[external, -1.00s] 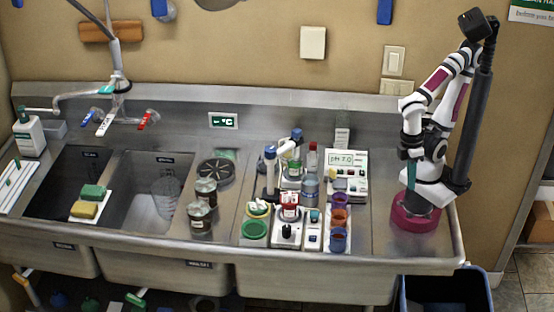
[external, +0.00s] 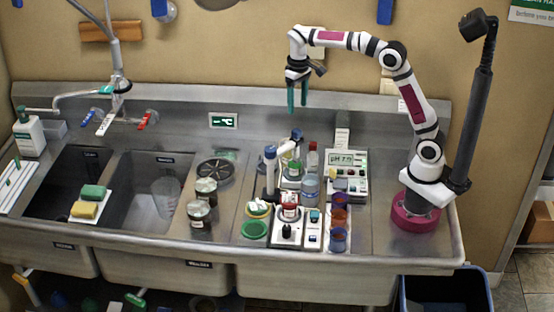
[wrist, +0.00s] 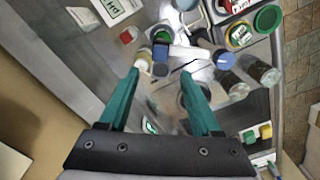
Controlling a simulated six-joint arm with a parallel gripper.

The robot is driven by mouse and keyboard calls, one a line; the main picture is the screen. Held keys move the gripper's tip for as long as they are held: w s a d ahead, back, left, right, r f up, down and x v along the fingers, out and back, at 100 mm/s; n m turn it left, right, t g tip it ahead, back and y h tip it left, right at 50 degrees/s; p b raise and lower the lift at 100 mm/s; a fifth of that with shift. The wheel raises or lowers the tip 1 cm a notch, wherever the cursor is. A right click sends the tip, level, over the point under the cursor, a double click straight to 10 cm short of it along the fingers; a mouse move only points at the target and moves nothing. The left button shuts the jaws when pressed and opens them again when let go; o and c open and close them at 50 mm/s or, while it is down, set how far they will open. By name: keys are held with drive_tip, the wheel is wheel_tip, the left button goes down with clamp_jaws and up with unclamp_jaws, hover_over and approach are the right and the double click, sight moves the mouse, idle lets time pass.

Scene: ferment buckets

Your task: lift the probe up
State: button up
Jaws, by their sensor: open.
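A white upright rod with a blue cap (external: 270,172) stands among the bottles, and a short white arm (external: 286,147) reaches right from near its top. In the wrist view the blue cap (wrist: 223,60) and the white arm (wrist: 188,52) show from above. I cannot tell clearly which part is the probe. The pH meter (external: 346,170) stands to the right, its display lit. My gripper (external: 297,103) is open and empty, its teal fingers pointing down, well above and behind the rod. In the wrist view the gripper (wrist: 160,75) has a wide gap between its fingertips.
Blue-capped and red-capped bottles (external: 312,160) crowd close around the rod. Purple and orange cups (external: 339,217), a small stirrer plate (external: 284,236) and dark jars (external: 200,215) stand nearby. The steel back ledge (external: 400,120) runs behind. The air around my gripper is free.

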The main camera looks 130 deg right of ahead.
sight(297, 130)
wheel_tip(297, 130, down, 10)
idle(0.3)
clamp_jaws()
idle(1.3)
